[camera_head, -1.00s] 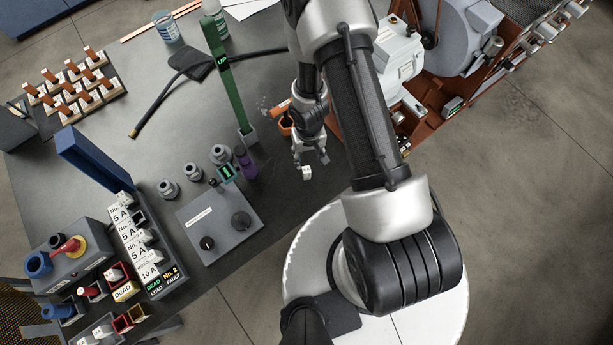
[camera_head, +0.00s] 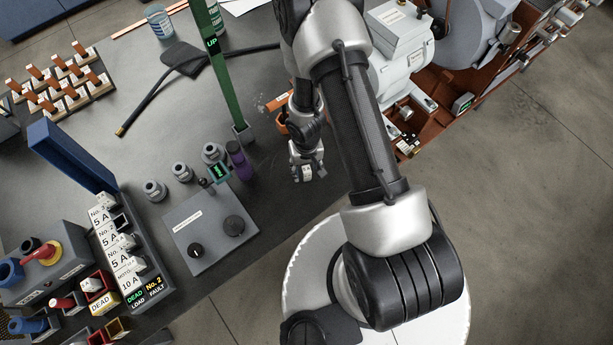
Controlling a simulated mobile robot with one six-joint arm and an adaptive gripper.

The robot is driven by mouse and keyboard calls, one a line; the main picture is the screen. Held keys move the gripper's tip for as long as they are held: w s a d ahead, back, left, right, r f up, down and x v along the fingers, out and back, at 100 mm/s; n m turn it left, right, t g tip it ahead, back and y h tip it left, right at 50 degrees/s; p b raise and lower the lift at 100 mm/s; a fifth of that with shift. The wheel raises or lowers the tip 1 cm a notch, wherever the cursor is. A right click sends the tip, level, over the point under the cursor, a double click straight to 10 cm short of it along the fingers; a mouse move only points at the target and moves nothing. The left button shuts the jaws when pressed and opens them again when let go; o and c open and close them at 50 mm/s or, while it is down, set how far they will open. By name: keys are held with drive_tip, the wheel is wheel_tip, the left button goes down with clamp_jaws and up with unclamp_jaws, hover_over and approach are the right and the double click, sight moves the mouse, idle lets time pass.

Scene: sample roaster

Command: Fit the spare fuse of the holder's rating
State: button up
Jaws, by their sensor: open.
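The fuse board (camera_head: 160,278) stands at the lower left, with white carriers marked 5 A (camera_head: 103,220) and one marked motor 10 A (camera_head: 128,283). One slot near the No. 2 position (camera_head: 121,220) looks dark. Its display (camera_head: 146,293) reads DEAD LOAD, No. 2 FAULT. A red bin (camera_head: 101,303) labelled DEAD holds a small whitish piece. Other small bins are cut by the frame. I cannot tell which piece is the spare fuse. My gripper (camera_head: 308,175) is open above the bench's right side, well right of the board.
A blue panel (camera_head: 72,157) stands up behind the board. A grey box with two knobs (camera_head: 211,228), several grey fittings (camera_head: 181,172), a purple cylinder (camera_head: 238,160) and a tall green post (camera_head: 222,75) stand between board and gripper. Machinery (camera_head: 400,65) is at right.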

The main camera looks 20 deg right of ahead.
drive_tip(key=shift+f, duration=0.1)
drive_tip(key=shift+c, duration=0.6)
clamp_jaws()
